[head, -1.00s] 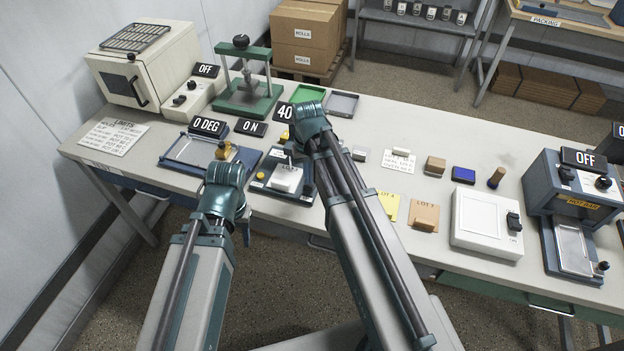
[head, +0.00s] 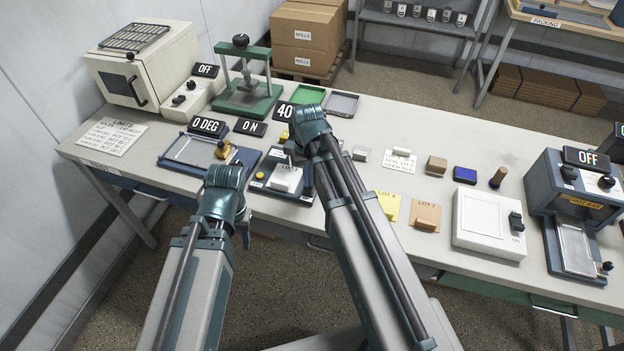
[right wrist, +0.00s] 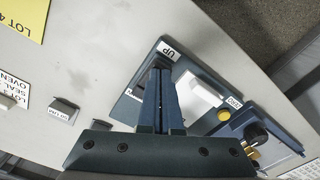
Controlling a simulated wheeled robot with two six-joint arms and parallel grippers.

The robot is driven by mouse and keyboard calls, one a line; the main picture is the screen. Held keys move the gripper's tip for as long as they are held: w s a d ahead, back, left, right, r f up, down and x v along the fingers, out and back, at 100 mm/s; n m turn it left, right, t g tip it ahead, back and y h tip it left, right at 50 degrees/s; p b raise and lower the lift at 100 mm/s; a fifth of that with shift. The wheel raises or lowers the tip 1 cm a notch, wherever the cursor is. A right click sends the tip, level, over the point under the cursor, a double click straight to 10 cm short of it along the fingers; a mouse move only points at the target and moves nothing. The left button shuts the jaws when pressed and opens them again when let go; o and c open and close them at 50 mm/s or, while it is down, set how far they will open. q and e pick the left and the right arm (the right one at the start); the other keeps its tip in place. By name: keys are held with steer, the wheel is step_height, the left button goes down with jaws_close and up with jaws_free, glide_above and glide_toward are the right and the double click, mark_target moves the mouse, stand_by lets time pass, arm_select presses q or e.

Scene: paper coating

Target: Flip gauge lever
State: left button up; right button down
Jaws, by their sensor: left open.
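The gauge (head: 258,184) is a dark blue base with a white block (head: 287,178) and a yellow button, in front of the sign reading 40 (head: 284,113). My right arm covers its right side. In the right wrist view the gauge (right wrist: 150,62) shows an UP label (right wrist: 168,50) and the white block (right wrist: 198,93). My right gripper (right wrist: 161,72) has its fingers together over the gauge, beside the UP label. The lever is not clear; anything between the fingertips is hidden. My left gripper (head: 246,232) is mostly hidden behind its wrist, low in front of the table edge.
A blue plate fixture (head: 185,150) with a brass part stands left of the gauge. A green press (head: 245,100) and a green tray (head: 307,93) stand behind. Lot pads (head: 426,217) and a white scale-like box (head: 487,222) lie to the right.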

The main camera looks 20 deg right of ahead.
steer(key=shift+f, duration=0.3)
steer(key=shift+w+r, duration=0.1)
step_height(320, 180, up, 7)
steer(key=p, duration=0.6)
steer(key=shift+p, duration=0.4)
steer(key=shift+a, duration=0.1)
steer(key=s+a+n+h, duration=0.1)
steer(key=s+a+n, duration=0.3)
steer(key=s+a, duration=0.6)
steer(key=s, duration=0.4)
steer(key=shift+s+a+f+n, duration=0.15)
steer(key=shift+s+f+n, duration=0.05)
steer(key=shift+n, duration=0.1)
